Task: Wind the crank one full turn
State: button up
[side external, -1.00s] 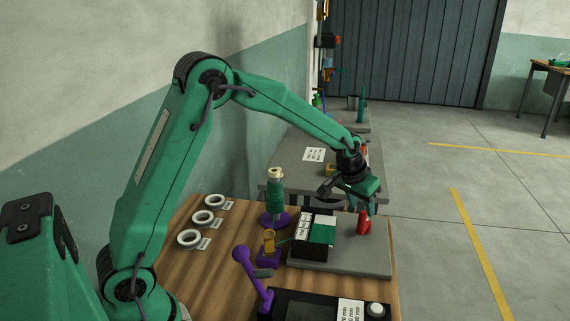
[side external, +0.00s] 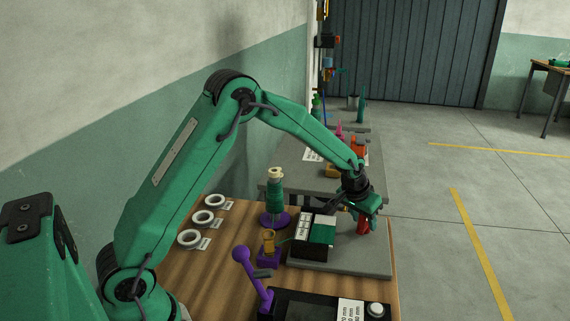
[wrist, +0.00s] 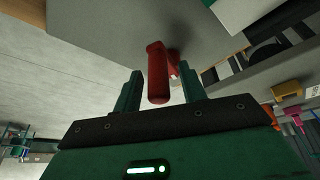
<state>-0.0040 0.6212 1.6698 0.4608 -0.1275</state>
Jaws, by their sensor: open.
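The crank's red handle (side external: 363,224) stands at the right side of the grey plate, beside the box with white and green parts. In the wrist view the red handle (wrist: 158,75) shows between the two green fingers of my gripper (wrist: 160,92), with a gap on each side. My gripper (side external: 362,208) is open and points down over the handle in the side view. The crank arm under the handle is mostly hidden.
The grey plate (side external: 345,260) lies on the wooden bench (side external: 215,265). A dark box with a green and white top (side external: 316,232) stands just left of my gripper. A green spool (side external: 275,195) and a purple lever (side external: 250,275) stand farther left.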

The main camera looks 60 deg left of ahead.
grip_shut()
jog(key=shift+a, duration=0.1)
jog(key=shift+s+a+m, duration=0.1)
jog(key=shift+a+m, duration=0.1)
jog(key=shift+m, duration=0.55)
jog(key=shift+s+a+m, duration=0.1)
jog(key=shift+a+m, duration=0.1)
jog(key=shift+m, duration=0.55)
grip_release()
jog(key=shift+r, duration=0.1)
jog(key=v, duration=0.7)
jog(key=shift+s+r, duration=0.2)
jog(key=shift+r, duration=0.1)
